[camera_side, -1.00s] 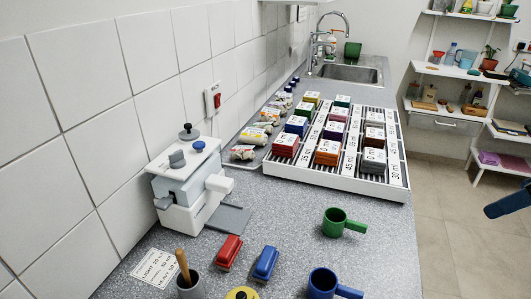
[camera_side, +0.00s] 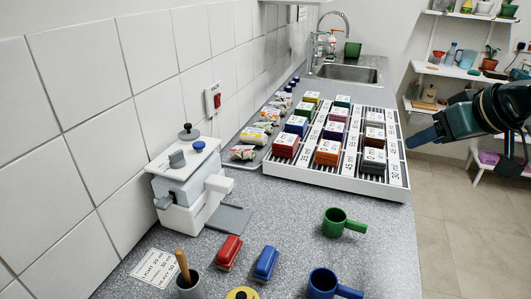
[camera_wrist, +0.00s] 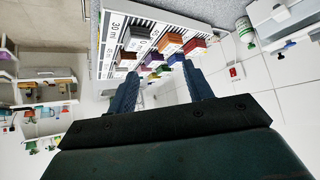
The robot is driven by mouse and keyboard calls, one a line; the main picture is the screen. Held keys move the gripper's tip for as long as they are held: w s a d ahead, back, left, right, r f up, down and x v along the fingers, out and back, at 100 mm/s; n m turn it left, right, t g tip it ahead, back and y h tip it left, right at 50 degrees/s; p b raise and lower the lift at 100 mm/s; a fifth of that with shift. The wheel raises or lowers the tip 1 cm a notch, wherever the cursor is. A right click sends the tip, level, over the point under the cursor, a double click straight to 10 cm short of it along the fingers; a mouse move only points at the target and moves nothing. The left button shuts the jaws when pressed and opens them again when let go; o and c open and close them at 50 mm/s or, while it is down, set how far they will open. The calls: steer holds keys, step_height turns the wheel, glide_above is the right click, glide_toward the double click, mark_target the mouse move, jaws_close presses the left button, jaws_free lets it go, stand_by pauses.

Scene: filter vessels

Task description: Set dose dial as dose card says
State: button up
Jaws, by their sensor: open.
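A white and grey machine (camera_side: 190,190) stands on the counter by the tiled wall. On it are a black knob (camera_side: 188,132), a blue knob (camera_side: 198,146) and a grey knob (camera_side: 177,158). I cannot tell which of these is the dose dial, nor its setting. A white card (camera_side: 157,267) lies flat on the counter in front of the machine, with lines reading LIGHT, HEAVY and ml amounts, too small to read surely. My gripper (camera_side: 422,138) is open and empty, in the air right of the rack, far from the machine. Its spread fingers show in the wrist view (camera_wrist: 160,90).
A white rack (camera_side: 340,183) holds several coloured blocks with labels. Red (camera_side: 229,251) and blue (camera_side: 265,263) blocks, a green cup (camera_side: 342,223), a blue cup (camera_side: 330,285) and a grey pot (camera_side: 189,287) with a wooden stick stand in front.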

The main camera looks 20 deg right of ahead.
steer(key=w+a+t, duration=0.2)
steer(key=w+a, duration=0.4)
steer(key=w, duration=0.3)
steer(key=n+t+y, duration=0.6)
steer(key=y, duration=0.2)
glide_toward(177, 153)
steer(key=shift+s+r, duration=0.1)
steer(key=shift+s, duration=0.65)
steer(key=shift+w+h, duration=0.15)
steer(key=shift+h, duration=0.15)
steer(key=shift+x, duration=6.7)
